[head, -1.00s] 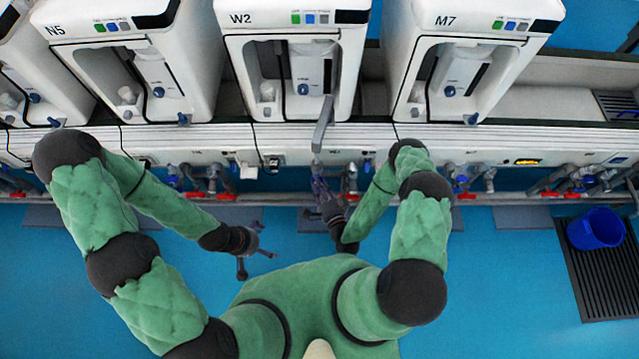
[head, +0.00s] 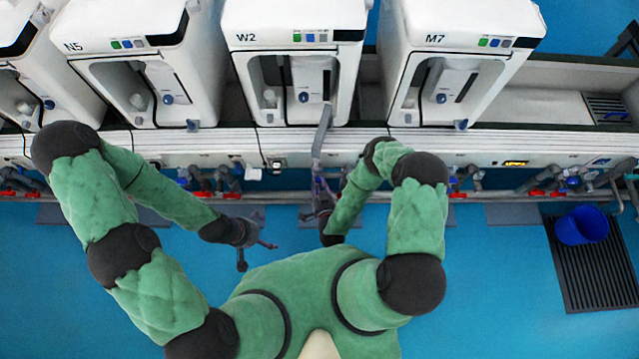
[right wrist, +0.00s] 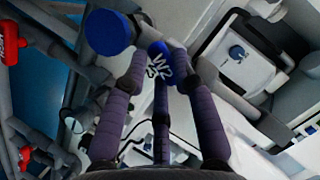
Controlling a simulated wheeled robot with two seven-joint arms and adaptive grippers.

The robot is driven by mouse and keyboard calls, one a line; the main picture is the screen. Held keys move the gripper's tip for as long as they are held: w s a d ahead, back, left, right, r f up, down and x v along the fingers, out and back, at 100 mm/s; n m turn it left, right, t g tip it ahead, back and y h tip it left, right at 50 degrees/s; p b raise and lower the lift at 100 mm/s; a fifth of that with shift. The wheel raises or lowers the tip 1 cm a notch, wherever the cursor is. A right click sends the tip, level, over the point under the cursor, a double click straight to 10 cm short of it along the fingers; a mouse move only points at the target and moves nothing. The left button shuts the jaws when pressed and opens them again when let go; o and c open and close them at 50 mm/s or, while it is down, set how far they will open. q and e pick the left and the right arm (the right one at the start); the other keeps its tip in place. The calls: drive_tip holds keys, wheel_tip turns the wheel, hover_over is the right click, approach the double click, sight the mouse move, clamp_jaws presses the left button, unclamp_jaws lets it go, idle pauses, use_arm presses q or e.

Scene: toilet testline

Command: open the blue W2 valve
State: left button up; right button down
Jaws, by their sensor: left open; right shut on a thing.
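The blue W2 valve (right wrist: 158,64) shows in the right wrist view, a blue handle with white "W2" lettering between the fingertips of my right gripper (right wrist: 160,68). The fingers are closed around it. In the head view my right gripper (head: 322,190) is at the pipes below the W2 unit (head: 290,65), and it and the arm hide the valve there. My left gripper (head: 256,240) is open and empty over the blue floor, left of the right gripper.
A round blue knob (right wrist: 108,32) is close to the left finger in the right wrist view. Red-handled valves (head: 215,193) line the pipes under the bench. A blue bucket (head: 582,226) stands on a black grate at right. The floor between is clear.

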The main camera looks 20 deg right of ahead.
drive_tip(key=n+h, duration=0.1)
drive_tip(key=n, duration=0.1)
drive_tip(key=n+g+h+p, duration=0.1)
drive_tip(key=shift+a+r+n, duration=0.15)
drive_tip(key=shift+a+n, duration=0.05)
drive_tip(key=shift+n, duration=0.2)
drive_tip(key=shift+h, duration=0.4)
drive_tip(key=c, duration=1)
unclamp_jaws()
drive_tip(key=v, duration=0.7)
drive_tip(key=shift+s+r, duration=0.15)
drive_tip(key=shift+s, duration=0.05)
